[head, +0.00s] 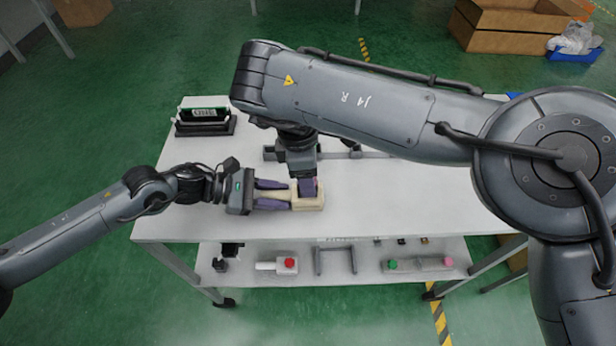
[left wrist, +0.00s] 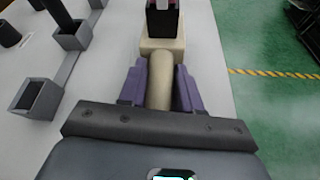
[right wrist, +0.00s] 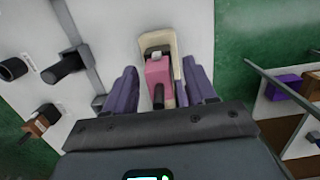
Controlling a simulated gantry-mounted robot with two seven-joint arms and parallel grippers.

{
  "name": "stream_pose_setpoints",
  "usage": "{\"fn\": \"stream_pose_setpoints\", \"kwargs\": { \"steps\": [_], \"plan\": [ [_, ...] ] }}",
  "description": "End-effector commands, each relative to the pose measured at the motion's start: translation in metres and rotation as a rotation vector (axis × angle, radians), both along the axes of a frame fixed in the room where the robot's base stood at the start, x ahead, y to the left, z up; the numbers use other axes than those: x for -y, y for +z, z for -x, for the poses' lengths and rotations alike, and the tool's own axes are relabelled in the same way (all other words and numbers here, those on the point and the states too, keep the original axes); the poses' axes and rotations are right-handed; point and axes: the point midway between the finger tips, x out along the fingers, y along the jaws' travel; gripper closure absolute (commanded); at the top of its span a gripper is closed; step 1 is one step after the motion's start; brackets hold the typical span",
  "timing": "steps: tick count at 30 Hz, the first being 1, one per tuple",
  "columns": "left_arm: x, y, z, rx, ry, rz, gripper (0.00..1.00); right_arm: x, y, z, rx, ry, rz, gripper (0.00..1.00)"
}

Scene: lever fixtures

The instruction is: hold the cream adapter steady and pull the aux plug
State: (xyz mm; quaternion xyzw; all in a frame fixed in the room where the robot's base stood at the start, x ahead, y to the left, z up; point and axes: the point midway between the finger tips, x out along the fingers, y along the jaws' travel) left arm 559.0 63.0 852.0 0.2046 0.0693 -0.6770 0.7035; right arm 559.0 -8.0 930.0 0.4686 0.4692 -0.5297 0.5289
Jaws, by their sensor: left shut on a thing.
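The cream adapter (head: 313,204) lies on the white table near its front edge. My left gripper (head: 289,195) comes in from the left and is shut on the adapter's narrow cream handle, which shows between the purple fingers in the left wrist view (left wrist: 159,82). My right gripper (head: 306,187) points down over the adapter's wide end. In the right wrist view the pink aux plug (right wrist: 158,74) sits in the cream body, between the right gripper's open fingers, with gaps on both sides. My right gripper hides the plug in the head view.
A grey rail fixture (head: 368,154) stands behind the adapter, close to the right gripper. A dark rack (head: 203,128) stands at the back left. The table's right part (head: 430,205) is clear. A lower shelf holds several items, including a red-button box (head: 285,265).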

Motion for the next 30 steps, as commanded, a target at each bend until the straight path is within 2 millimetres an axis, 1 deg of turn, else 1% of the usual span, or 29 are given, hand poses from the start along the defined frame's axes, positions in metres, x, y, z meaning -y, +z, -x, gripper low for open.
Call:
{"fn": "stream_pose_setpoints", "kwargs": {
  "steps": [7, 11, 14, 25, 30],
  "plan": [
    [0.000, 0.000, 0.000, 0.000, 0.001, 0.000, 1.00, 0.000, 0.001, 0.000, 0.001, 0.000, 0.000, 0.45],
    [0.000, 0.000, 0.000, 0.000, 0.001, 0.000, 1.00, -0.002, 0.010, -0.001, 0.003, 0.000, 0.000, 0.45],
    [0.000, 0.000, 0.000, 0.000, 0.001, 0.000, 1.00, -0.003, 0.022, -0.001, 0.003, 0.000, 0.000, 0.45],
    [0.000, 0.000, 0.000, 0.000, 0.000, 0.000, 1.00, -0.011, 0.090, -0.001, 0.007, 0.000, 0.003, 0.45],
    [0.000, 0.000, 0.000, 0.000, 0.000, 0.000, 1.00, -0.013, 0.106, 0.000, 0.001, -0.001, 0.004, 0.45]
  ]
}}
